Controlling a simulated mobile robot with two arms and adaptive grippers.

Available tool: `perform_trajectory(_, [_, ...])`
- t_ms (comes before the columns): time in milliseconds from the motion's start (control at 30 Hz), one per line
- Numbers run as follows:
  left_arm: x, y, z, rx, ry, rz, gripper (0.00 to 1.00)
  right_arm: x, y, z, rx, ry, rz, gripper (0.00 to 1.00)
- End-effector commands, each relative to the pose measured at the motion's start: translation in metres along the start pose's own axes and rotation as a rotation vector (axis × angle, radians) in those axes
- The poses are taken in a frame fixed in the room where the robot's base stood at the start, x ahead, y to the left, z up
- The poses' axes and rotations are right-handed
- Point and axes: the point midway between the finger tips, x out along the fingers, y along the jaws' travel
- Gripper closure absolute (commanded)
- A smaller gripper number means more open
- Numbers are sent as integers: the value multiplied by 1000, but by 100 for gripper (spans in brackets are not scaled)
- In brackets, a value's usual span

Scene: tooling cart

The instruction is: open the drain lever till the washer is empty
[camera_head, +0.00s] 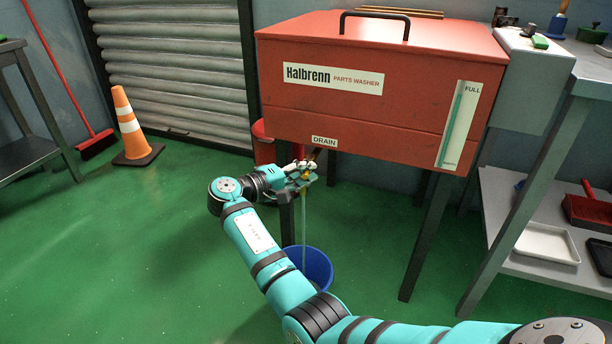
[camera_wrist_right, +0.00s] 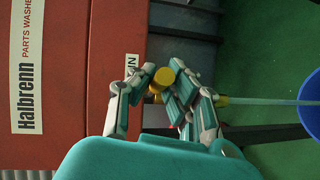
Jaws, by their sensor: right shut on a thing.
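The red parts washer (camera_head: 340,118) stands on legs, with a DRAIN label (camera_head: 324,142) low on its front. Its level gauge (camera_head: 458,125) shows a teal column reaching up near the FULL mark. My right gripper (camera_head: 303,174) is below the label, shut on the drain lever; the lever's yellow end (camera_wrist_right: 164,77) shows between the fingers in the right wrist view. A thin stream (camera_head: 304,222) falls from the yellow spout (camera_wrist_right: 219,100) toward the blue bucket (camera_head: 318,262). The bucket's inside is partly hidden by my arm. My left gripper is out of view.
A red container (camera_head: 263,145) stands behind the washer's left legs. An orange cone (camera_head: 128,125) and a red broom (camera_head: 97,143) are at the left. A metal bench with a lower shelf (camera_head: 510,262) stands at the right.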

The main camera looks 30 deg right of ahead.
Motion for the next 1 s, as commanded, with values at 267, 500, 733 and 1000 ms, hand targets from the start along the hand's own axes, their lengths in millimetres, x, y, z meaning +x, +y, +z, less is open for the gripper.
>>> perform_trajectory(267, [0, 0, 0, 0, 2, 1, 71, 0, 0, 0, 2, -9, 1, 100])
perform_trajectory(500, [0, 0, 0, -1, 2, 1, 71, 0, 0, 0, 2, -8, 1, 80])
perform_trajectory(733, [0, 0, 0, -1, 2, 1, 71, 0, 0, 0, 1, -8, 1, 75])
perform_trajectory(1000, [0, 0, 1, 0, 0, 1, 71, -24, 0, -1, 1, -4, 0, 75])
